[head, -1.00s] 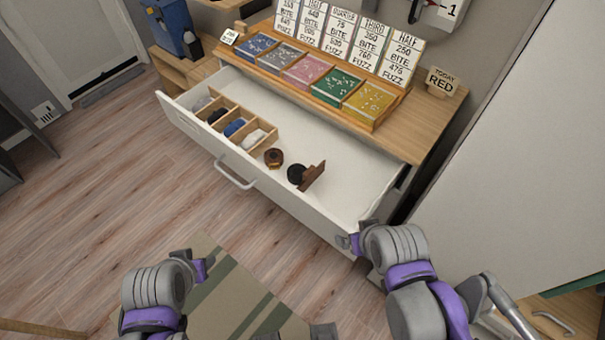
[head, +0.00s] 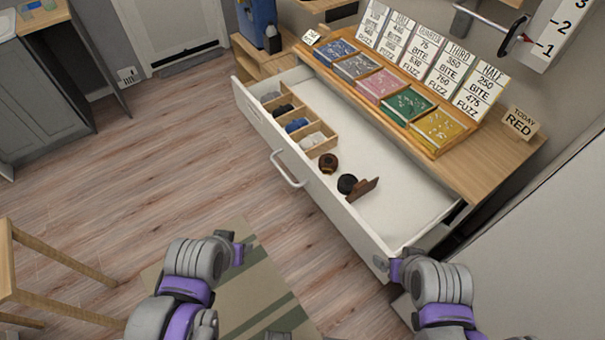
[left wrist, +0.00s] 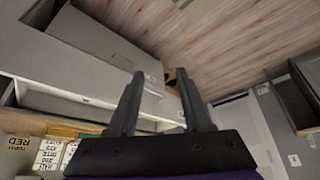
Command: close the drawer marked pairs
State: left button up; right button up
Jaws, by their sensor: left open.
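The white drawer (head: 345,218) under the wooden desk top stands pulled far out, with a grey bar handle (head: 288,168) on its front. A small label on its front is too small to read. My left gripper (head: 243,250) is open and empty, in front of the drawer and apart from the handle; its two spread fingers show in the left wrist view (left wrist: 155,95). My right gripper (head: 388,268) is at the drawer's near right front corner, very close to it; contact and its finger opening cannot be made out.
Inside the drawer are a wooden divider (head: 322,148) with rolled dark, blue and white items, a brown round item (head: 328,163), and a black round item (head: 347,184) beside a brown piece. Coloured boxes and signs stand on the desk top (head: 490,165).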

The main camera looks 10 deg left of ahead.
pick_arm(q)
jog(key=shift+c, duration=1.1)
jog(key=shift+w+d+f+n+b, duration=0.2)
jog(key=shift+w+f+n+b, duration=0.1)
jog(key=shift+n, duration=0.2)
jog(key=shift+c, duration=1.2)
jog(key=w+d+f+n+h+b, duration=0.1)
jog(key=w+n, duration=0.1)
jog(key=n, duration=0.2)
jog(key=w+d+f+n+h+b, duration=0.1)
jog(key=w+f+n+b, duration=0.1)
jog(key=w+n, duration=0.1)
jog(key=w+d+f+n+h+b, duration=0.1)
jog(key=w+n+b, duration=0.1)
jog(key=n, duration=0.2)
jog(key=shift+w+d+f+n, duration=0.15)
jog(key=shift+w+n, duration=0.25)
grip_shut()
jog(key=n+h+b, duration=0.4)
jog(key=n+b, duration=0.3)
jog(key=n, duration=0.6)
send_near(315, 191)
jog(key=shift+x, duration=2.95)
